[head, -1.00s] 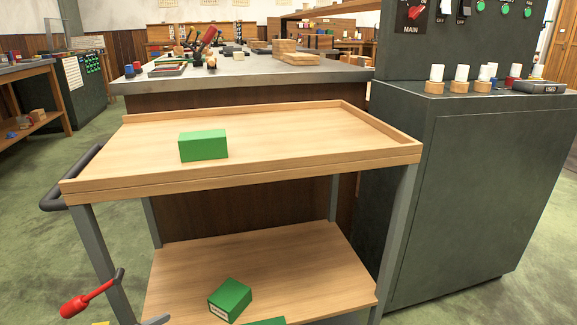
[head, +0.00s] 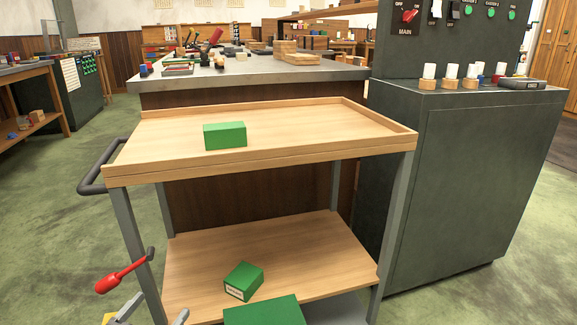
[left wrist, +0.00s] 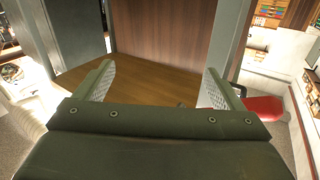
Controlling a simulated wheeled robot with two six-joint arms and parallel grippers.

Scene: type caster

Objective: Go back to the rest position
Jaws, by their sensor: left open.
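My left gripper (head: 152,315) shows only in part at the bottom left of the head view, next to the cart's front left leg. In the left wrist view its two fingers (left wrist: 160,88) are wide apart with nothing between them. The lower shelf of the cart (left wrist: 150,72) lies beyond them. A lever with a red handle (head: 121,275) is close to the gripper in the head view; a red part (left wrist: 262,108) also shows right of the fingers in the wrist view. My right gripper is not in view.
The wooden cart's top shelf (head: 300,127) bears a green box (head: 225,136). Its lower shelf (head: 310,250) bears another green box (head: 243,282); a larger green box (head: 265,312) is cut off at the bottom edge. A dark cabinet (head: 450,190) stands right. Green floor (head: 60,240) is open left.

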